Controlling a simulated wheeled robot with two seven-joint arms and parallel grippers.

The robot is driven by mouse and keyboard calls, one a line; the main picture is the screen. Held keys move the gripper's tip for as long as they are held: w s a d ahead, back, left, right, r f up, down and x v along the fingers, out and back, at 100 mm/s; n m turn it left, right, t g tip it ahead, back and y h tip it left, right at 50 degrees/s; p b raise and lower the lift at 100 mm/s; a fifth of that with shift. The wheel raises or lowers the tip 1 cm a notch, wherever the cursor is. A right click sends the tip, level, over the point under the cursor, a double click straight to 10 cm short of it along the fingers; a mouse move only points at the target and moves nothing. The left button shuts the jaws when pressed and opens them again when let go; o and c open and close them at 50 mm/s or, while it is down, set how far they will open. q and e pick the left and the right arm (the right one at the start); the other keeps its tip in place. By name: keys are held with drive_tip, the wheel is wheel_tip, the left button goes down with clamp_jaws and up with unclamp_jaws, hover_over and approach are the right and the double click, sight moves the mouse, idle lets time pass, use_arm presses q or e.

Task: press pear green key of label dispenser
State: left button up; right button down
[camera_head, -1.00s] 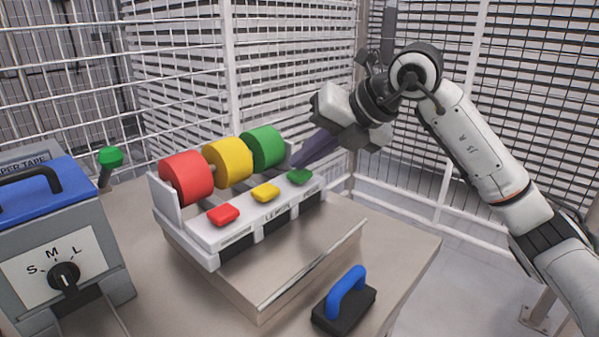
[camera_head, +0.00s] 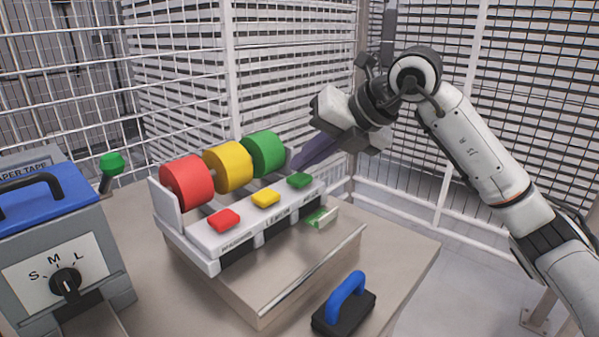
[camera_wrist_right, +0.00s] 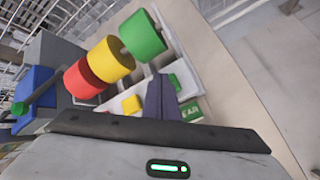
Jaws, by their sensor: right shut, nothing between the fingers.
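The label dispenser (camera_head: 205,236) stands on a raised block on the table, with red, yellow and green rolls and a matching key before each. The pear green key (camera_head: 299,180) is at its right end and also shows in the right wrist view (camera_wrist_right: 175,82). A green and white label (camera_head: 320,217) sticks out of the slot below that key; in the right wrist view (camera_wrist_right: 190,113) part of its lettering shows. My right gripper (camera_head: 300,164) is shut and empty, its dark fingers just behind and above the green key, seemingly apart from it. My left gripper is out of view.
A grey paper tape machine (camera_head: 100,252) with a blue lid, size dial and green-knobbed lever (camera_head: 110,163) stands at the left. A blue-handled black stamp or pad (camera_head: 345,302) lies at the front. White mesh fencing closes off the back.

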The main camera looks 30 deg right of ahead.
sight(305, 178)
drive_tip(key=shift+r, duration=0.4)
drive_tip(key=shift+r+p, duration=0.45)
drive_tip(key=shift+p, duration=0.1)
wheel_tip(305, 178, up, 4)
drive_tip(key=p, duration=0.3)
drive_tip(key=shift+r+p, duration=0.15)
drive_tip(key=shift+p, duration=0.25)
idle(0.6)
